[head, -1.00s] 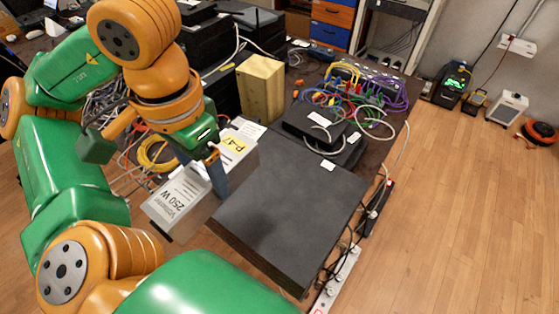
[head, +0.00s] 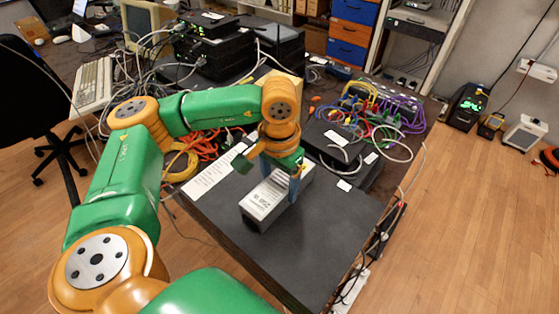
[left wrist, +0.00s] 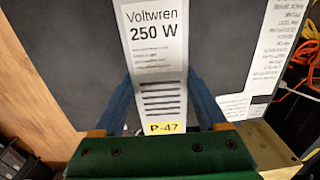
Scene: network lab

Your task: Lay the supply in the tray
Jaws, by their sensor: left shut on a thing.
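The supply (head: 272,200) is a grey box with a white "Voltwren 250 W" label. My left gripper (head: 284,184) is shut on it, with blue fingers on its two sides. The supply lies flat over the far left part of a wide dark grey slab (head: 330,236); whether it touches the slab I cannot tell. In the left wrist view the supply's labelled face (left wrist: 160,50) and yellow P-47 tag show between the fingers, with the dark surface behind. I cannot make out a separate tray. My right gripper is not in view.
A white printed sheet (head: 212,178) lies at the slab's far left edge. Black devices (head: 335,138) and coloured cables (head: 385,108) are behind it. The slab's near right part is clear.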

